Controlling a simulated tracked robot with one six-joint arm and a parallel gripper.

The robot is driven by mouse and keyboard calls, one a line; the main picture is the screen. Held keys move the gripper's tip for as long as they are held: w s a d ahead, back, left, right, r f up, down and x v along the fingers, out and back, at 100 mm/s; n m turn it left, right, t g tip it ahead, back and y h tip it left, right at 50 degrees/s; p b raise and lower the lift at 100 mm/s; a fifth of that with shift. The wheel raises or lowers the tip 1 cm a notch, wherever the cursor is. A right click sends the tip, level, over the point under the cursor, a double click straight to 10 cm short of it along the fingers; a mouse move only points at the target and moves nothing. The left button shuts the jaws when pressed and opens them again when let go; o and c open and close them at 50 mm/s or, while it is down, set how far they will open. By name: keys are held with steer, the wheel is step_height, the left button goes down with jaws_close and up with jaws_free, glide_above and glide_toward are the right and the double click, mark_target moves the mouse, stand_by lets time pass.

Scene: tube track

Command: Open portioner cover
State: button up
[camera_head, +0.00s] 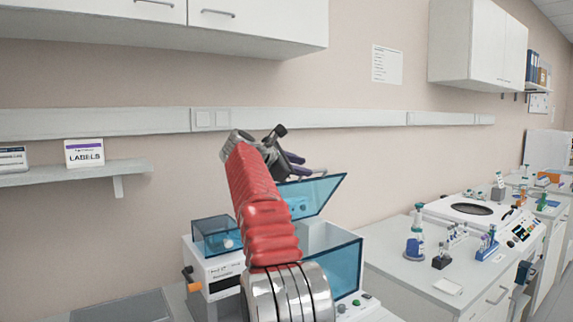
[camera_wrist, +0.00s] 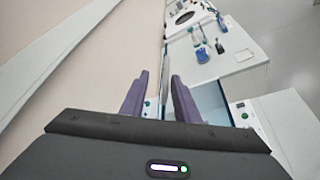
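A white machine with blue see-through panels, which I take to be the portioner (camera_head: 318,237), stands on the bench beyond my red arm. One blue panel, apparently its cover (camera_head: 322,194), stands raised and tilted at the back. Another blue panel (camera_head: 345,272) is at its front right. My gripper (camera_head: 312,168) is above the machine, close to the raised panel's upper left edge; I cannot tell if they touch. In the wrist view the two purple fingers (camera_wrist: 160,82) are apart with a visible gap. My arm hides the machine's left part.
A smaller blue clear box (camera_head: 216,236) sits on a white unit with an orange knob (camera_head: 193,287) to the left. A bench with bottles and racks (camera_head: 487,243) is at right. A wall rail (camera_head: 330,118) runs behind my gripper; cabinets hang above.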

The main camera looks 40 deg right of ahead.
steer(key=v, duration=0.6)
steer(key=shift+a, duration=0.4)
steer(key=shift+r, duration=0.1)
step_height(320, 180, down, 11)
steer(key=w+a+m+y, duration=0.3)
steer(key=s+a+f+m+t+y, duration=0.1)
steer(key=s+a+f+m+y, duration=0.4)
steer(key=a+f, duration=0.45)
steer(key=s+a+f+m+y, duration=0.1)
steer(key=s+a+f, duration=0.3)
steer(key=s+a, duration=0.5)
steer(key=s+a+f+m+t+y, duration=0.1)
steer(key=s+a+f+y, duration=0.2)
steer(key=s+a, duration=0.6)
steer(key=s+a+f+m+y, duration=0.1)
steer(key=s+a+f, duration=0.5)
steer(key=s, duration=0.8)
steer(key=shift+s+a+f+m+t+y, duration=0.35)
steer(key=shift+a+y, duration=0.35)
steer(key=shift+a, duration=0.85)
